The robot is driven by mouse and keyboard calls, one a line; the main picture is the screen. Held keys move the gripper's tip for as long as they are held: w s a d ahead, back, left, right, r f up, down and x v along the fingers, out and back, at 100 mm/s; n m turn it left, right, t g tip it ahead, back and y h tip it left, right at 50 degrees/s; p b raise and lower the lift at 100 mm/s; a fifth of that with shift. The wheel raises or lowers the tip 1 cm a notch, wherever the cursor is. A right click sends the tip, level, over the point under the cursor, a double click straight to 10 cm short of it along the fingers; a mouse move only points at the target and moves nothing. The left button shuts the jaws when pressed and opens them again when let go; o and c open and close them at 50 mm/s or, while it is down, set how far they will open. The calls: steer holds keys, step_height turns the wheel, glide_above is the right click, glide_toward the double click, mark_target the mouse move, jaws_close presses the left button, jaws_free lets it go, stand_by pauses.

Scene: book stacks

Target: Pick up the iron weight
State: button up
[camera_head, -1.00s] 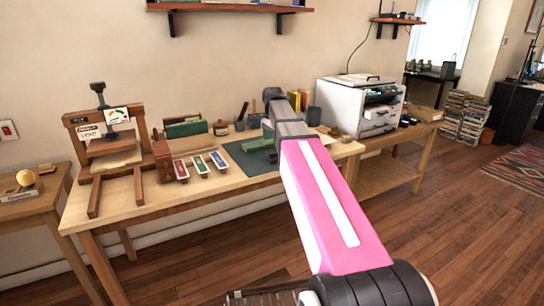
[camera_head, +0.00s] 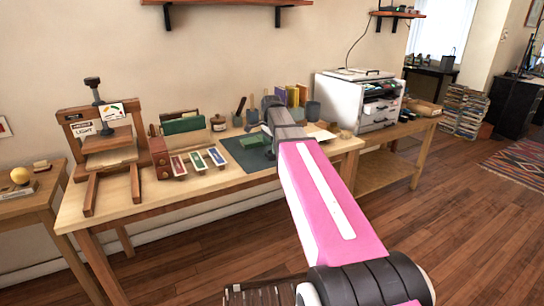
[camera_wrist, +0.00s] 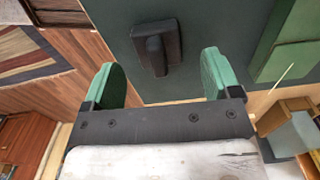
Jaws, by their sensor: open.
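The iron weight (camera_wrist: 157,46) is a dark block with a raised bar handle. It lies on the dark green mat (camera_wrist: 222,22) in the wrist view, ahead of my fingers. My gripper (camera_wrist: 165,78) is open and empty, its two green fingers wide apart. In the picture the weight lies between and beyond the fingertips, with no visible contact. In the head view my arm reaches over the mat (camera_head: 243,160) on the workbench (camera_head: 150,205), and I cannot clearly make out the weight there.
A white cabinet (camera_head: 350,100) stands to the right. The mat around the weight is mostly clear.

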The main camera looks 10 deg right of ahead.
step_height(320, 180, down, 3)
steer(key=shift+s+d+f, duration=0.1)
steer(key=shift+f, duration=0.05)
steer(key=shift+c, duration=0.3)
steer(key=c, duration=1.2)
